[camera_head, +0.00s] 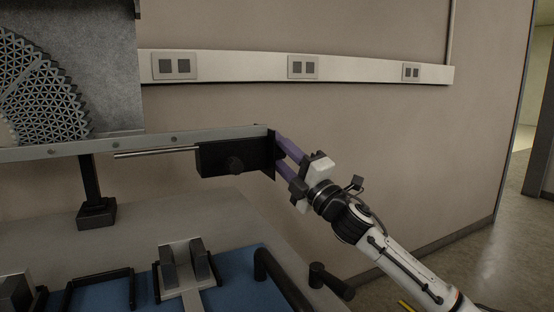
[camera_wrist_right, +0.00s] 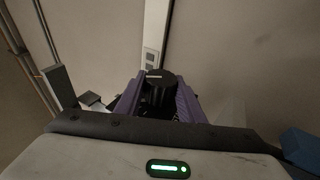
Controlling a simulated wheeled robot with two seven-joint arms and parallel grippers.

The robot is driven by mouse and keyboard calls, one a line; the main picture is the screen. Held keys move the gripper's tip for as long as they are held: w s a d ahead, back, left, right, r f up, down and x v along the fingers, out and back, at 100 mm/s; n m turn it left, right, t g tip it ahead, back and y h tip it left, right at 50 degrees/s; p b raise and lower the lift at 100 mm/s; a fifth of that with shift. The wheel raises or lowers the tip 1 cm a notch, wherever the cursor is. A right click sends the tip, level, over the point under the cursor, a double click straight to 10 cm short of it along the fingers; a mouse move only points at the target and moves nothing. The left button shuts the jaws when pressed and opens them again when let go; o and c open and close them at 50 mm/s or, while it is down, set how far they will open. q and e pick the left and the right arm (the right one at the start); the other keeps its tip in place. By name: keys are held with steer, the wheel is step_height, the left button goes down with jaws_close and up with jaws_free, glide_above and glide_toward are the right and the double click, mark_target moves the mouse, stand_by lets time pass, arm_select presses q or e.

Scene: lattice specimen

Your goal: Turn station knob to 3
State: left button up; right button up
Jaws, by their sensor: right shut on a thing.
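The station is a black block (camera_head: 225,158) with a dark end plate, at the right end of a grey rail in the head view. My right gripper (camera_head: 283,155) reaches it from the right, with its purple fingers at the end plate. In the right wrist view the black round knob (camera_wrist_right: 160,82), with a pale line on its face, sits between the purple fingers of my right gripper (camera_wrist_right: 158,98), which is shut on it. No numbers around the knob are readable. My left gripper is not in view.
A grey panel with a lattice specimen (camera_head: 38,92) stands at the upper left, above the rail (camera_head: 130,146). A thin metal rod (camera_head: 155,152) runs left from the block. Below are a blue mat (camera_head: 232,285), black handles and a clamp-like fixture (camera_head: 185,268). The wall behind is bare except for a socket strip.

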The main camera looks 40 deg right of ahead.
steer(key=o, duration=1)
steer(key=shift+o, duration=0.2)
steer(key=v, duration=1)
steer(key=shift+s+p, duration=0.15)
steer(key=shift+p, duration=0.15)
